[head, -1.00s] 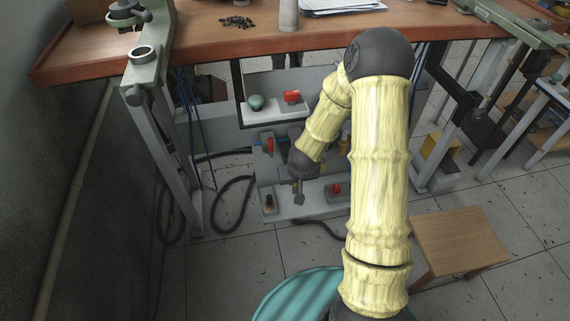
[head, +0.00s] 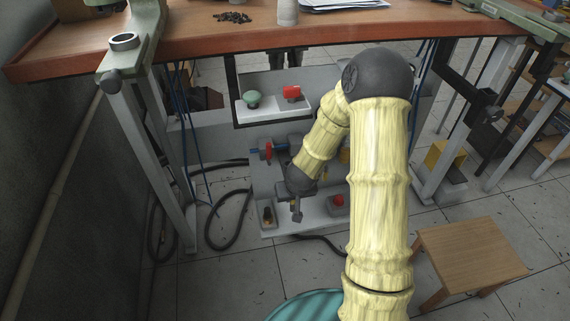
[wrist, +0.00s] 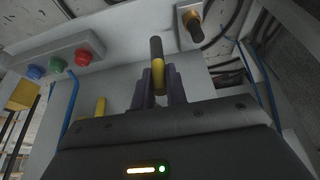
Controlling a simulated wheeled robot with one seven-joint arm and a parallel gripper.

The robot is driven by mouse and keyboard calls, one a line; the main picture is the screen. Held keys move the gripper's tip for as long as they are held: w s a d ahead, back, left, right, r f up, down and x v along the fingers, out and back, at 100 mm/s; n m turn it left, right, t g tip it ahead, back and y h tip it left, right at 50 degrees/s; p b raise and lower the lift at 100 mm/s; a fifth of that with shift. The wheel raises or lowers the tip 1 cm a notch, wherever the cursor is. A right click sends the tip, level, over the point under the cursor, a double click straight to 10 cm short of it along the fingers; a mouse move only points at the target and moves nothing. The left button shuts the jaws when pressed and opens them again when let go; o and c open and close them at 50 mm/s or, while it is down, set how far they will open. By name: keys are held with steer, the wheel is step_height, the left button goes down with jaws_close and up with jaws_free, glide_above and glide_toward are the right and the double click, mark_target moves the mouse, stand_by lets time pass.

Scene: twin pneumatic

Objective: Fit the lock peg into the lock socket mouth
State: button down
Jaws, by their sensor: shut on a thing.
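My gripper (wrist: 160,88) is shut on a slim yellow and black peg (wrist: 157,72), which stands up between the two dark fingers in the wrist view. What seems the same block (head: 267,216) is just left of my gripper in the head view. I cannot tell which part is the lock socket mouth.
A strip with green, blue and red buttons (wrist: 60,64) is at the wrist view's upper left. A red button (head: 338,201) sits right of my gripper. A white shelf (head: 272,108) bears green and red parts. The workbench (head: 200,45) overhangs. A stool (head: 470,250) stands right.

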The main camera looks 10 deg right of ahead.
stand_by(0.3)
steer(key=s+d+r+n+g+y+p, duration=0.2)
steer(key=s+r+n+p, duration=0.5)
steer(key=s+n, duration=0.1)
steer(key=s+d+r+n+g+y+p, duration=0.2)
steer(key=s+d+r+n+p, duration=0.1)
steer(key=s+r+n+p, duration=0.4)
steer(key=s+n, duration=0.2)
steer(key=s, duration=0.2)
steer(key=shift+s+d+r+y+p, duration=0.2)
steer(key=shift+d+y+p, duration=0.1)
steer(key=shift+p, duration=0.05)
